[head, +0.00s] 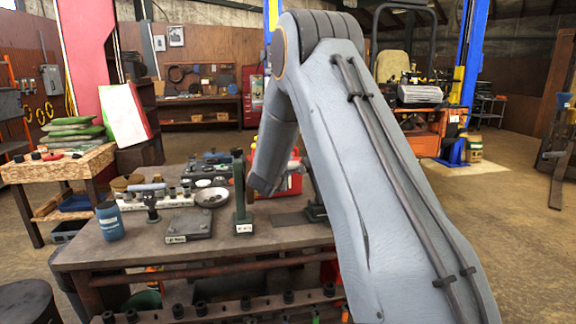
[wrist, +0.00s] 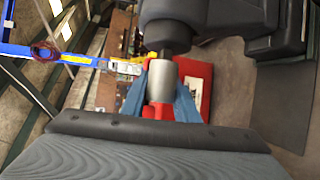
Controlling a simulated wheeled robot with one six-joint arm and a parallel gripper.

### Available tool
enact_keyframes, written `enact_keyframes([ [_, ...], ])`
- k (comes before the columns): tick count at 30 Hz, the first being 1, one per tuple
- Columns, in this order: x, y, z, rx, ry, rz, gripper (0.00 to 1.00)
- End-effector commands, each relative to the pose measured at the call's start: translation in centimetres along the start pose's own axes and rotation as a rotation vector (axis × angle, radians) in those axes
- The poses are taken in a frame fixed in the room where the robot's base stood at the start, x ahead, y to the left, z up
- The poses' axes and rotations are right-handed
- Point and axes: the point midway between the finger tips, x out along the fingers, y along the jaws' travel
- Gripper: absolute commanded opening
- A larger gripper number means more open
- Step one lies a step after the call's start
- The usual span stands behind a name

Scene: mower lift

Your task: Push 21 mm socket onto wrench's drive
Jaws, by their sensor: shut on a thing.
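In the wrist view my gripper (wrist: 160,101) has its two blue fingers shut on a silver cylindrical socket (wrist: 163,80). A red part shows between the fingers, below the socket. The wrench (wrist: 170,28) is the dark, thick-nosed body at the top of the wrist view. Its narrow dark drive (wrist: 165,52) points down at the socket's far end, roughly in line with it. The two look very close or touching; I cannot tell whether the drive is inside the socket. No size mark on the socket is readable.
The workbench (head: 80,256) holds a socket rail (head: 168,202), a metal bowl (head: 212,197), a blue can (head: 110,222), a flat dark box (head: 188,226) and an upright green stand (head: 241,195). A red case (wrist: 196,84) lies beyond my fingers. Bare bench shows at the front.

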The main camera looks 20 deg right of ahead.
Motion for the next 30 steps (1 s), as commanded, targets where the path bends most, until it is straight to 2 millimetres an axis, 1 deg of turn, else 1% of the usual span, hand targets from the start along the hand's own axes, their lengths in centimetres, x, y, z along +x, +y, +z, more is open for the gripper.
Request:
enact_keyframes([
  [14, 0.02, 0.0, 0.02, 0.0, 0.0, 0.0, 0.05],
  [30, 0.39, -0.01, 0.79, 0.0, 0.0, 0.0, 0.05],
])
